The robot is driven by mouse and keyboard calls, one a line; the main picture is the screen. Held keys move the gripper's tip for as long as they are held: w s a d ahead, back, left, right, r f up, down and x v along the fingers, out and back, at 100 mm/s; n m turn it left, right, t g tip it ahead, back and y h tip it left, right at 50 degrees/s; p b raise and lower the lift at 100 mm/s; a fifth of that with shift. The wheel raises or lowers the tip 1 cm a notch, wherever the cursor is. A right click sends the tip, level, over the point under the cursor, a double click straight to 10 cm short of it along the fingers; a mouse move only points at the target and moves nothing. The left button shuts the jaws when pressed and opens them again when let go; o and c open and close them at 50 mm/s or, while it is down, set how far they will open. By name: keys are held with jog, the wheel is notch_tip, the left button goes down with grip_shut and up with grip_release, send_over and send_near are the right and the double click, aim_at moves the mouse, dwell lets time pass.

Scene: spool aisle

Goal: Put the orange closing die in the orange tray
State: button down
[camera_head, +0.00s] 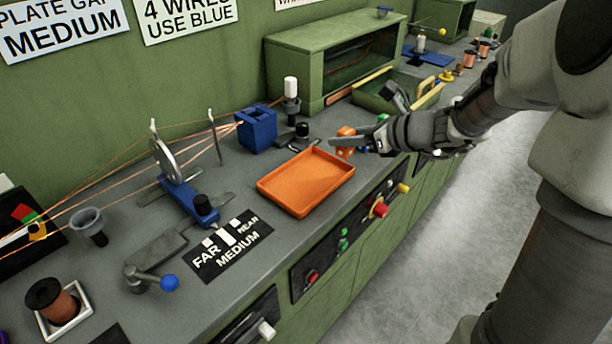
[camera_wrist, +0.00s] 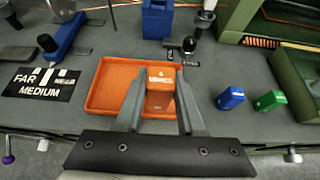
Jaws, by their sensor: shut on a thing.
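The orange closing die (camera_wrist: 160,88) is a small orange block with a pale label on its upper face. My gripper (camera_wrist: 160,85) is shut on it, one finger on each side, in the wrist view. In the head view my gripper (camera_head: 345,142) and the die (camera_head: 345,150) are at the right far corner of the orange tray (camera_head: 290,208). The tray is shallow, rectangular and empty as far as I see. In the wrist view the die overlaps the right part of the tray (camera_wrist: 97,100). I cannot tell the die's exact height above it.
A blue die (camera_wrist: 231,98) and a green die (camera_wrist: 269,100) stand on the bench to the right of the tray. A blue block fixture (camera_head: 257,130) and a black-knobbed clamp (camera_head: 302,130) are behind it. A black FAR/NEAR plate (camera_head: 228,246) lies to its left.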

jog(key=a+f, duration=0.1)
jog(key=a, duration=0.1)
jog(key=w+a+f+b, duration=0.1)
jog(key=a+f, duration=0.1)
jog(key=a, duration=0.1)
jog(key=w+a+f+b, duration=0.1)
jog(key=a+f, duration=0.1)
jog(key=shift+a, duration=0.35)
jog(key=shift+a+f+b, duration=0.15)
jog(key=shift+b, duration=0.15)
jog(key=shift+f+b, duration=0.8)
jog(key=shift+f, duration=1.05)
jog(key=shift+f, duration=0.15)
jog(key=c, duration=0.5)
grip_release()
